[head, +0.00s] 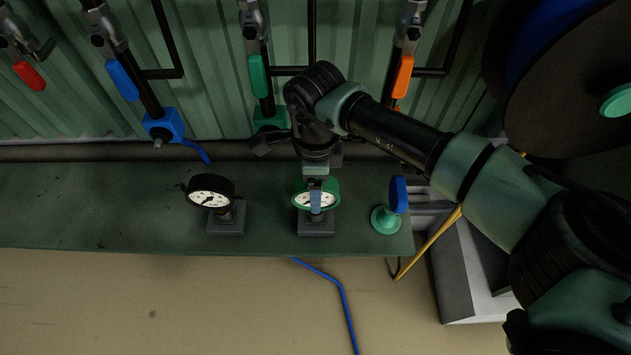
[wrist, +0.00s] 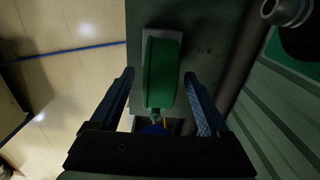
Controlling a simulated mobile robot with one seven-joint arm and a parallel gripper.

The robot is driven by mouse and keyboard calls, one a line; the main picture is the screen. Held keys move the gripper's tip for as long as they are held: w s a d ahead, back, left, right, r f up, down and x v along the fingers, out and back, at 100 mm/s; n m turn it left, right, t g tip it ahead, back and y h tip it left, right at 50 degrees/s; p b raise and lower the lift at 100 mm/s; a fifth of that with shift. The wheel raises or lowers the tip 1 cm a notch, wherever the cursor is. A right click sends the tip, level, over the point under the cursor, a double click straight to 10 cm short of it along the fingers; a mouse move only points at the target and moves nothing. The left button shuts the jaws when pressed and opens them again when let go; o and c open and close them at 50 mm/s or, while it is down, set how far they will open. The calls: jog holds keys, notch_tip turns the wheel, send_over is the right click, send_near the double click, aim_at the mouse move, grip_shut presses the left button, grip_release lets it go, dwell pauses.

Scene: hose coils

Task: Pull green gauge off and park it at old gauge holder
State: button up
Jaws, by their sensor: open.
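The green gauge (head: 300,198), with a white dial, stands on a grey block (head: 316,228) on the green bench. My gripper (head: 316,205) is right at it from above, partly covering its face. In the wrist view, the green gauge (wrist: 160,70) lies between the two fingers of my open gripper (wrist: 158,75), with a gap on each side. A black gauge (head: 208,192) with a white dial stands on another grey block (head: 226,222) to the left. I cannot tell which part is the old gauge holder.
A blue-handled piece on a green round foot (head: 385,220) stands at the right end of the bench (head: 100,210). Valves with coloured levers hang on the wall behind, with a blue one (head: 122,80) at left. A large reel (head: 570,90) is at upper right. The bench's left part is clear.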

jog(key=shift+r+p, duration=0.9)
jog(key=shift+r, duration=0.45)
jog(key=shift+r, duration=0.1)
notch_tip(320, 180, up, 13)
jog(key=shift+a, duration=0.1)
dwell(0.5)
